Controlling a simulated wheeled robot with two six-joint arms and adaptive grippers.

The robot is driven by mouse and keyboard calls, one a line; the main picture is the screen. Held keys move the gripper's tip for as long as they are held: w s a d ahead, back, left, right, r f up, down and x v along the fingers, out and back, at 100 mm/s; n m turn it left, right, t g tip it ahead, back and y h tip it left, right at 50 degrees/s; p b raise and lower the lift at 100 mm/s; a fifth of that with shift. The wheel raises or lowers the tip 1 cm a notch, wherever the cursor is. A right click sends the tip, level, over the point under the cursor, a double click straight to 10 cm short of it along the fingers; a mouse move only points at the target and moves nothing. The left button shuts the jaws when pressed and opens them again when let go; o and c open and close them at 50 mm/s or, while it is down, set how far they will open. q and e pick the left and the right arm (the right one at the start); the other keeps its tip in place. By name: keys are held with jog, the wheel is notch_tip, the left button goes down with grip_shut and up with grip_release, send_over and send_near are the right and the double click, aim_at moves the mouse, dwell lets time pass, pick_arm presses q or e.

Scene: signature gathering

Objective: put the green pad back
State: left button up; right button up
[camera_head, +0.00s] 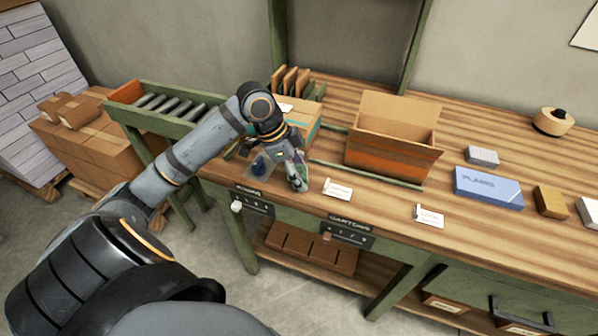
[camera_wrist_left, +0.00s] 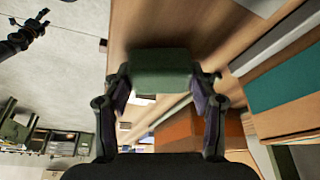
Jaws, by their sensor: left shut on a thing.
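My left gripper (camera_head: 298,178) is over the front edge of the workbench, to the left of a small white label card (camera_head: 337,189). In the left wrist view the green pad (camera_wrist_left: 162,72) is a dark green block between the two fingers of this gripper, which are shut on it. In the head view the gripper mostly hides the pad. Beside the gripper, a dark blue item (camera_head: 259,165) lies on a pale plate. A dark jointed part at the upper left of the wrist view looks like my right gripper (camera_wrist_left: 36,22); its jaw state is unclear.
An open cardboard box (camera_head: 390,155) stands on the bench right of the gripper. A closed carton (camera_head: 302,118) is behind the arm. A blue box (camera_head: 488,187) and a second card (camera_head: 429,216) are farther right. A roller conveyor (camera_head: 165,105) adjoins at left.

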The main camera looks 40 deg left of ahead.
aim_at(298, 171)
pick_arm(q)
jog(key=o, duration=1)
jog(key=shift+f, duration=0.15)
jog(key=shift+a+r, duration=0.1)
jog(key=shift+r, duration=0.35)
jog(key=v, duration=0.4)
jog(key=shift+a, duration=0.1)
jog(key=b+v, duration=0.3)
jog(key=v, duration=0.4)
jog(key=shift+s+r, duration=0.1)
jog(key=shift+r, duration=0.1)
